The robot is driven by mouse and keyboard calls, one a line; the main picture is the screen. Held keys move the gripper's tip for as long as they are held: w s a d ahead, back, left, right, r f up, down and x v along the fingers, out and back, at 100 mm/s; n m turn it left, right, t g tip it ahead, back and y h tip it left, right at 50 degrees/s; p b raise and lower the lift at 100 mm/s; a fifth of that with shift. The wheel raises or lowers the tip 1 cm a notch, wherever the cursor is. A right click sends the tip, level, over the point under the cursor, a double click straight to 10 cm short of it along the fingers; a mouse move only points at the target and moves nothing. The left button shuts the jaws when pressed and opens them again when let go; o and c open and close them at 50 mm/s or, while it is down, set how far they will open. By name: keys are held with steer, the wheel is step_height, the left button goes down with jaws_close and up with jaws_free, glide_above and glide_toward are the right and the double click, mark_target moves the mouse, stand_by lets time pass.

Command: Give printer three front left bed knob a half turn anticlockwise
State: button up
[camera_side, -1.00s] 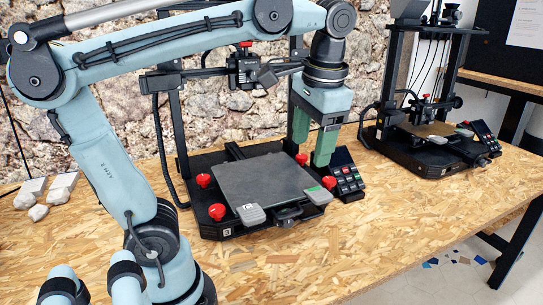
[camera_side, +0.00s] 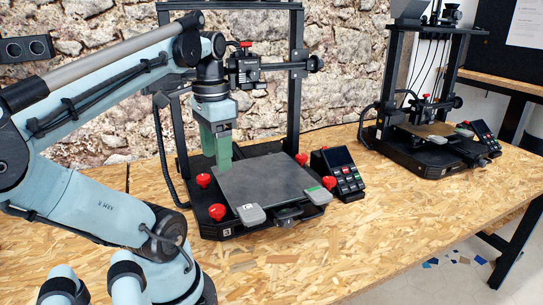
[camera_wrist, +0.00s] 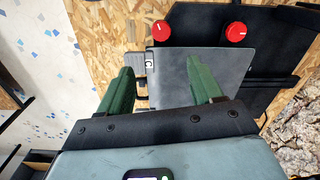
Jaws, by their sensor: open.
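Printer three (camera_side: 207,228) has a black base marked "3" at its front corner and a grey bed plate (camera_side: 265,184). Its front left bed knob (camera_side: 217,212) is red and stands upright at the near left corner. In the wrist view this knob (camera_wrist: 162,31) is at the top, with a white mark on its face. My gripper (camera_side: 223,165) points down over the left rear part of the bed, apart from the knob. In the wrist view my gripper (camera_wrist: 159,80) has its two green fingers spread, with nothing between them.
A second red knob (camera_side: 204,180) stands behind at the left, and others (camera_side: 329,182) (camera_side: 301,159) on the right side. Grey clips (camera_side: 251,215) sit on the front edge. A control panel (camera_side: 339,174) stands right of the printer. Another printer (camera_side: 428,140) is farther right.

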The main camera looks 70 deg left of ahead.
mark_target(217, 209)
steer(key=f, duration=0.8)
steer(key=s+f, duration=0.1)
steer(key=f, duration=0.3)
steer(key=shift+a+f, duration=0.15)
steer(key=shift+f, duration=0.15)
steer(key=c, duration=1.1)
steer(key=shift+o, duration=0.2)
steer(key=n, duration=0.5)
